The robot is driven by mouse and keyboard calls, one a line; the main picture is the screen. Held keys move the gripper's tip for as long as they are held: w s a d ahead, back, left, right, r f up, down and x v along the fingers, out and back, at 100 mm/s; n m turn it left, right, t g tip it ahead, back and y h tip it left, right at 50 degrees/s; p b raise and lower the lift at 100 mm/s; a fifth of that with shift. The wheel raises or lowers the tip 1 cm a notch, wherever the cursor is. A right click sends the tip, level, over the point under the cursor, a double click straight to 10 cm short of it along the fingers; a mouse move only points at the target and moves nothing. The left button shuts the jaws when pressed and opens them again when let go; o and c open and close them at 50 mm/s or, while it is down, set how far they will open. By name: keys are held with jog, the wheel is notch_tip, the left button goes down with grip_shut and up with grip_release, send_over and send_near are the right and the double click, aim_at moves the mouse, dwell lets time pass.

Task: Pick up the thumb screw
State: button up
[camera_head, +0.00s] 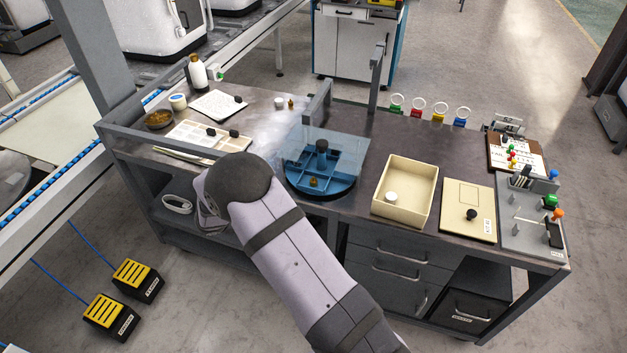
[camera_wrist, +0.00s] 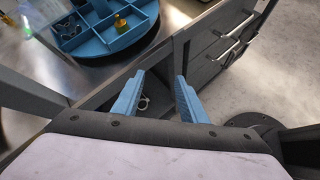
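A small brass-coloured piece (camera_head: 314,182), which looks like the thumb screw, stands in a front compartment of the round blue divided tray (camera_head: 291,183). It also shows in the wrist view (camera_wrist: 121,23), near the top edge. In the head view my arm hides the gripper.
A cream bin (camera_head: 432,202) holding a white cap stands to the right. Another small brass piece (camera_head: 290,104) is on the back of the table. A raised rail (camera_head: 160,137) edges the left.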

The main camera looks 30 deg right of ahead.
aim_at(313, 178)
jog(key=w+d+r+n+t+h, duration=0.2)
jog(key=w+r+n+h, duration=0.1)
jog(key=w+r+n, duration=0.3)
jog(key=shift+m, duration=0.5)
jog(key=shift+s+d+r+p+x, duration=0.15)
jog(key=shift+p+x, duration=0.1)
jog(key=shift+x, duration=0.9)
jog(key=shift+s+d+r+p+x, duration=0.15)
jog(key=shift+p+x, duration=0.1)
jog(key=shift+x, duration=0.9)
jog(key=shift+s+r+p+x, duration=0.15)
jog(key=shift+p+x, duration=0.1)
jog(key=shift+x, duration=0.9)
grip_shut()
